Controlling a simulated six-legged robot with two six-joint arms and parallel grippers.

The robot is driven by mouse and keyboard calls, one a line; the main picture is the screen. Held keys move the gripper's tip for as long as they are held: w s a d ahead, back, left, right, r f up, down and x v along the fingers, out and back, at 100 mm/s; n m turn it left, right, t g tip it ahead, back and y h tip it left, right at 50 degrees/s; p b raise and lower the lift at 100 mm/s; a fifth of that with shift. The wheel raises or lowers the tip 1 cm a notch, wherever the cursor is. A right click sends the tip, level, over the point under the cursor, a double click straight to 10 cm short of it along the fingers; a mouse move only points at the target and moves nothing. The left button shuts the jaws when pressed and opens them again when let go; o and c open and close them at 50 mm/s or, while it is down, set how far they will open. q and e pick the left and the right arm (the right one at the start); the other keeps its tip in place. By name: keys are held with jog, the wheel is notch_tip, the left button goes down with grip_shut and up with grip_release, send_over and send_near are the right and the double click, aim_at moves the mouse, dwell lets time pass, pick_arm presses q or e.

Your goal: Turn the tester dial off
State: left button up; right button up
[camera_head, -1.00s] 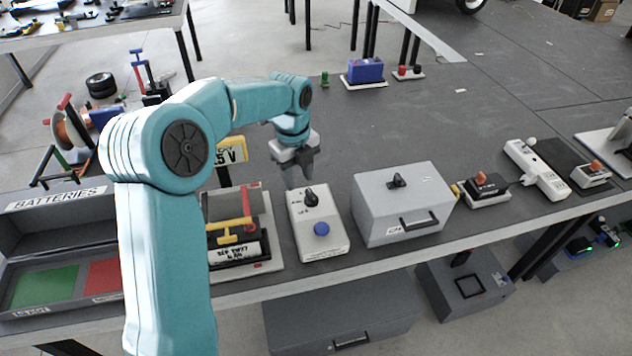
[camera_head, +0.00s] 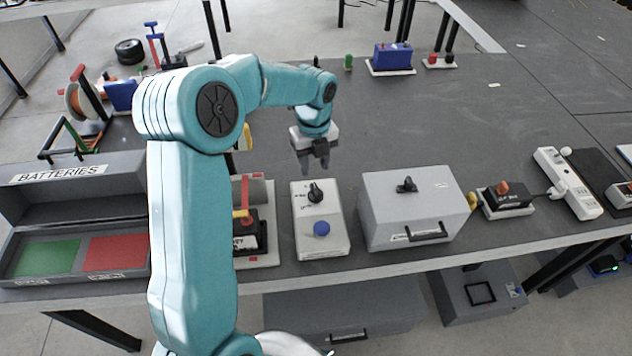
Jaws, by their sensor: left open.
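The tester (camera_head: 321,243) is a white box with a black dial (camera_head: 316,192) near its far end and a blue round button (camera_head: 321,229) nearer the front edge. It lies on the grey table. My left gripper (camera_head: 315,165) points down just beyond the tester's far end, a little above and apart from the dial. It is open with nothing visible between its fingers. The dial's exact pointer setting is too small to read. My right gripper is not in view.
A grey box with a handle (camera_head: 412,210) stands close right of the tester. A battery holder (camera_head: 255,225) stands close left, partly behind my arm. The batteries tray (camera_head: 60,225) is at far left.

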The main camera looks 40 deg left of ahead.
aim_at(316, 188)
pick_arm(q)
notch_tip(316, 188, down, 8)
jog(key=shift+r+p, duration=0.1)
jog(key=shift+p, duration=0.2)
jog(key=shift+w+d+f, duration=0.15)
jog(key=shift+w+f, duration=0.1)
jog(key=shift+f, duration=0.25)
jog(key=shift+s, duration=0.15)
jog(key=shift+c, duration=1.2)
grip_shut()
